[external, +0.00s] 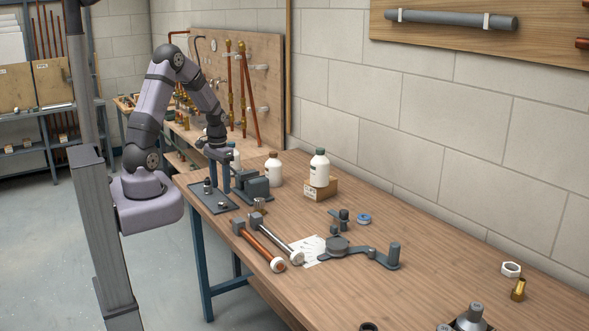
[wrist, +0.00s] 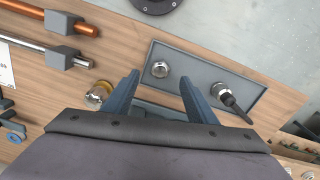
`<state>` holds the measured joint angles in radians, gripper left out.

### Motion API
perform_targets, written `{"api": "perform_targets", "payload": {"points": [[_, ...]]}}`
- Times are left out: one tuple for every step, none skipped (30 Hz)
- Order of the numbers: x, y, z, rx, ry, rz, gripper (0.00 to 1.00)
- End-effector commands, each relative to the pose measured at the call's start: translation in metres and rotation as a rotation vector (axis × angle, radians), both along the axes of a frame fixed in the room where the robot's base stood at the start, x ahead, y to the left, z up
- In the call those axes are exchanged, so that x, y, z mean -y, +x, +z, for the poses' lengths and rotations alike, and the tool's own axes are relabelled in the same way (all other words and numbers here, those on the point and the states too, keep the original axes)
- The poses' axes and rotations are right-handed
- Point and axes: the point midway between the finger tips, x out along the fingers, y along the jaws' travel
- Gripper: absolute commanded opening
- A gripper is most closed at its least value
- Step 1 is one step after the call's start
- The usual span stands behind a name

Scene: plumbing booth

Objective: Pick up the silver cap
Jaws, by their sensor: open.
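The silver cap (wrist: 160,69) is a small round metal piece on a flat grey plate (wrist: 205,72) in the wrist view. It also shows in the external view (external: 222,205) near the front edge of the plate (external: 205,207). My gripper (wrist: 159,79) is open and empty, with its two blue fingers pointing down over the plate. In the wrist view the cap appears between the fingertips, slightly beyond them. In the external view my gripper (external: 219,190) is above the plate, behind the cap. I cannot tell the exact height gap.
A dark-handled fitting (wrist: 230,100) stands on the same plate. A brass-and-silver fitting (wrist: 99,94) lies just left of the fingers. A grey vise-like block (external: 257,187) and a white bottle (external: 273,170) stand behind. Copper (external: 258,246) and silver (external: 280,240) pipes lie in front.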

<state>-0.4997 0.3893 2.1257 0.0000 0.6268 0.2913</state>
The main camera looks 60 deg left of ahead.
Motion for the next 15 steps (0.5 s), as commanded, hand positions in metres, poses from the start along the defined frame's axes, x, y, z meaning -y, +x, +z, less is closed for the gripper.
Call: {"api": "perform_targets", "payload": {"points": [[0.000,-0.001,-0.003,-0.003,-0.002,0.000,0.52],[0.000,-0.001,-0.006,-0.004,-0.002,0.000,0.52],[0.000,-0.001,-0.008,-0.002,-0.001,0.001,0.52],[0.000,0.000,-0.009,-0.001,0.000,0.001,0.52],[0.000,0.000,-0.010,-0.001,0.000,0.001,0.52],[0.000,0.000,-0.011,0.000,0.000,0.001,0.52],[0.000,0.000,-0.011,0.000,0.000,0.001,0.52],[0.000,0.000,-0.011,0.000,0.000,0.001,0.52],[0.000,0.000,-0.012,-0.001,0.000,0.001,0.52],[0.000,0.000,-0.013,-0.001,0.000,0.001,0.52],[0.000,-0.001,-0.014,-0.002,-0.001,0.001,0.52],[0.000,-0.001,-0.015,-0.002,-0.001,0.001,0.52],[0.000,0.000,-0.017,-0.002,-0.001,0.002,0.52],[0.000,-0.001,-0.019,-0.003,-0.002,0.002,0.52],[0.000,-0.001,-0.023,-0.004,-0.002,0.002,0.52]]}}
